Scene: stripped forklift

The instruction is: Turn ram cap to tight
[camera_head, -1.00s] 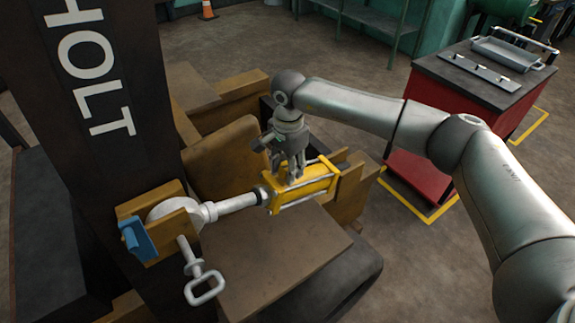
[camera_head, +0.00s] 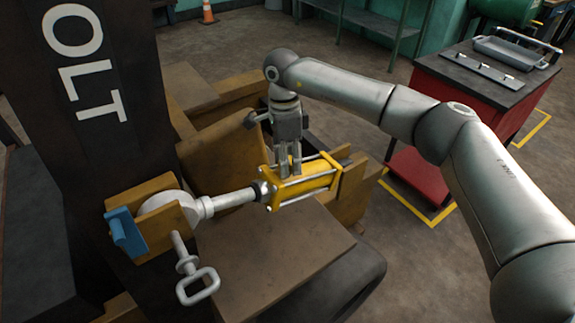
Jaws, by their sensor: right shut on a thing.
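The yellow ram (camera_head: 312,181) lies at a slant in the middle of the head view, with silver tie rods along its body. Its rod (camera_head: 238,198) runs left to a pale round joint (camera_head: 176,211) in a brown bracket. My right gripper (camera_head: 290,172) points down at the top of the ram, near its rod end. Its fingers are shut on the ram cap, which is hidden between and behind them. My left gripper is not in view.
A pin with a loop handle (camera_head: 197,287) sticks out below the bracket, beside a blue part (camera_head: 128,233). The dark mast (camera_head: 95,130) stands at left. A red cabinet (camera_head: 440,135) with a tray (camera_head: 503,52) on top stands at right.

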